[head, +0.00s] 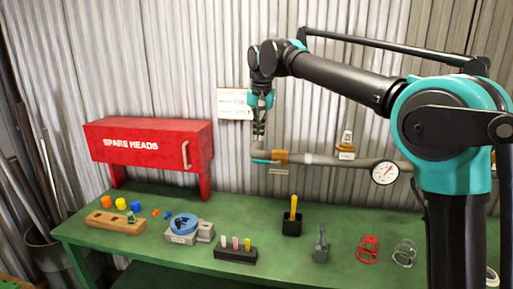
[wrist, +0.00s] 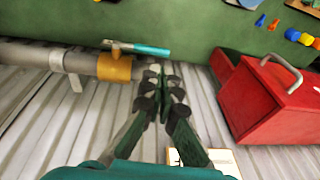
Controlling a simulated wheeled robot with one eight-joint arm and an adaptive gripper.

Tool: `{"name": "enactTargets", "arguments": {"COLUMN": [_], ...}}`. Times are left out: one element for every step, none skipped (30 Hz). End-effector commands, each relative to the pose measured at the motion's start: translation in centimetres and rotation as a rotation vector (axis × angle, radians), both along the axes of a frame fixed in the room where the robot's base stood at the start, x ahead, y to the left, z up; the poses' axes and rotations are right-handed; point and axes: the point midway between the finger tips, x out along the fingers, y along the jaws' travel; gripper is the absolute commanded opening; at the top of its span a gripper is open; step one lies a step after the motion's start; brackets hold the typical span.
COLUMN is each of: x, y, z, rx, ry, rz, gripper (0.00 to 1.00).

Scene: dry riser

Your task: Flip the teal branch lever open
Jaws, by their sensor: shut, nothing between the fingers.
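The teal branch lever (head: 260,161) sticks out to the left near the left end of a grey pipe (head: 325,160) on the corrugated wall. In the wrist view the lever (wrist: 150,49) lies roughly parallel to the pipe (wrist: 32,55), beside its yellow-orange collar (wrist: 114,68). The collar also shows in the head view (head: 281,157). My gripper (head: 259,138) points down just above the pipe's left end. Its fingers (wrist: 158,75) are shut and empty, close to the pipe end and lever. I cannot tell whether they touch either.
A red "SPARE HEADS" box (head: 150,143) stands left of my gripper. A round gauge (head: 385,173) sits on the pipe to the right. The green bench (head: 160,235) below holds a wooden block, a blue part, a black rack, a cup and wire cages. A paper notice (head: 234,104) hangs behind.

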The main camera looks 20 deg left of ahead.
Motion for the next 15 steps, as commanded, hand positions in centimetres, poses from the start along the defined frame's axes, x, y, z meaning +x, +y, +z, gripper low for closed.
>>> {"name": "enactTargets", "arguments": {"x": [-0.2,-0.4,-0.5,-0.6,-0.7,-0.7,-0.8,-0.8,-0.9,-0.9,-1.0,-1.0,-1.0,-1.0,-1.0], "y": [0.0,0.0,-0.1,-0.1,-0.1,-0.1,-0.1,-0.1,-0.2,-0.2,-0.2,-0.2,-0.2,-0.2,-0.2], "z": [1.1,1.6,2.3,2.8,3.2,3.7,4.0,4.2,4.6,4.8,4.9,5.0,5.1,5.1,5.2], "rx": [0.000,0.000,0.000,0.000,0.000,0.000,0.000,0.000,0.000,0.000,0.000,0.000,0.000,0.000,0.000], "ry": [0.000,0.000,0.000,0.000,0.000,0.000,0.000,0.000,0.000,0.000,0.000,0.000,0.000,0.000,0.000], "rz": [0.001,0.001,0.001,0.001,0.001,0.001,0.000,0.000,0.000,0.000,0.000,0.000,0.000,0.000,0.000], "gripper": [0.00,0.00,0.00,0.00,0.00,0.00,0.00,0.00,0.00,0.00,0.00,0.00,0.00,0.00,0.00]}}
